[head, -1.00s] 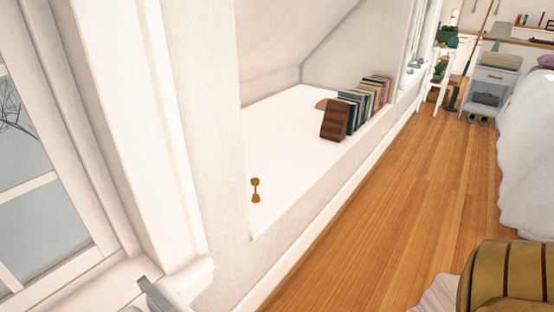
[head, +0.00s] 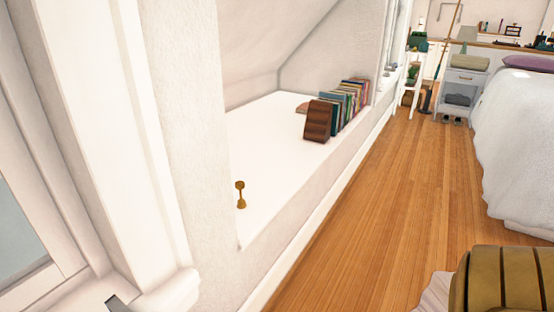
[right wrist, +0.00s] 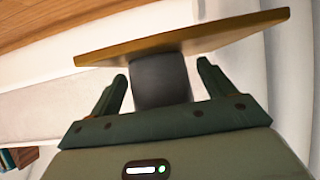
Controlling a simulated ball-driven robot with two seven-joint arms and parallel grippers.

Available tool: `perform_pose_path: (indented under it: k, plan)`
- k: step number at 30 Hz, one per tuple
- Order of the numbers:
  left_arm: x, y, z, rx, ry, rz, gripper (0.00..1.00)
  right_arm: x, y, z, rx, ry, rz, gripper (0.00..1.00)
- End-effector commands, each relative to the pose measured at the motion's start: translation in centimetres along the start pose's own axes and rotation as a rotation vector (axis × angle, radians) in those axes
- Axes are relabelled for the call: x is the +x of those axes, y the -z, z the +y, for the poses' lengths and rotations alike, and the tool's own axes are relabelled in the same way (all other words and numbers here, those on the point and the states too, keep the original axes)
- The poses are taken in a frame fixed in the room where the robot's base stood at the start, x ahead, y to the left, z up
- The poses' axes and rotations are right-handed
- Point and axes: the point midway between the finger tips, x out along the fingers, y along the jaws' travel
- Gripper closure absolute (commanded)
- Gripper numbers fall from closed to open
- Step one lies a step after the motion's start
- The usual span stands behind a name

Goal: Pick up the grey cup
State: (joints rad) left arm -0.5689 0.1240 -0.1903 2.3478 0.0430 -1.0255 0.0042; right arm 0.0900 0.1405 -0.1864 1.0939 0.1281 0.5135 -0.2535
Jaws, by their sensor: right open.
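In the right wrist view, a dark grey cylinder (right wrist: 160,80), which looks like the grey cup, stands between the two green fingers of my right gripper (right wrist: 163,84). The fingers are open, with a gap seen on each side of the cylinder. Its far end meets or lies close against a flat wooden board (right wrist: 220,36); I cannot tell whether they touch. The cup and my right gripper do not show in the head view. My left gripper is not in view.
A white ledge (head: 262,135) holds a row of books (head: 345,103) and a small brass object (head: 240,194). A striped, olive-coloured piece of furniture (head: 505,280) is at lower right. A bed (head: 520,140) stands at right. Wooden floor (head: 400,190) between is clear.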

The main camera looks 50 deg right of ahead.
Motion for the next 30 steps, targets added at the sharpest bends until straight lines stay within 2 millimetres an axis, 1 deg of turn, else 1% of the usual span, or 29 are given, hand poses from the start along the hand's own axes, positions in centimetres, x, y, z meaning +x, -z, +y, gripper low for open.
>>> perform_pose_path:
  k: [2, 8, 11, 12, 13, 14, 26, 29, 30]
  plan:
    - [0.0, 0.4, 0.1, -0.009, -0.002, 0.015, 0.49, 0.4, -0.1, 0.0, 0.001, 0.000, -0.001, 0.18]
    - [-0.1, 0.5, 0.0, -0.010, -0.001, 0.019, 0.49, 0.4, 0.1, 0.0, 0.000, 0.000, 0.001, 0.18]
    - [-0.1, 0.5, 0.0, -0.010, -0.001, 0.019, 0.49, 0.4, 0.1, 0.0, 0.000, 0.000, 0.001, 0.43]
    - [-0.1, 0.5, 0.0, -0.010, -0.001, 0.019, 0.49, 0.4, 0.1, 0.0, 0.000, 0.000, 0.001, 0.54]
    - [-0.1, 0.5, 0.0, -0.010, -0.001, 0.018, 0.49, 0.4, 0.1, 0.0, 0.000, 0.000, 0.000, 0.63]
    - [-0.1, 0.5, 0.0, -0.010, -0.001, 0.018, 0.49, 0.4, 0.1, 0.0, 0.000, 0.000, 0.000, 0.67]
    - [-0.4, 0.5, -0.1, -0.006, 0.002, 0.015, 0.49, 0.2, 0.4, 0.1, 0.000, 0.000, 0.002, 0.67]
    - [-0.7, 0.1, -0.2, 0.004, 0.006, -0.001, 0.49, 0.0, 0.9, 0.1, 0.000, -0.001, 0.004, 0.67]
    - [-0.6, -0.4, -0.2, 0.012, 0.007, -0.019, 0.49, -0.1, 1.1, 0.2, 0.000, -0.001, 0.004, 0.67]
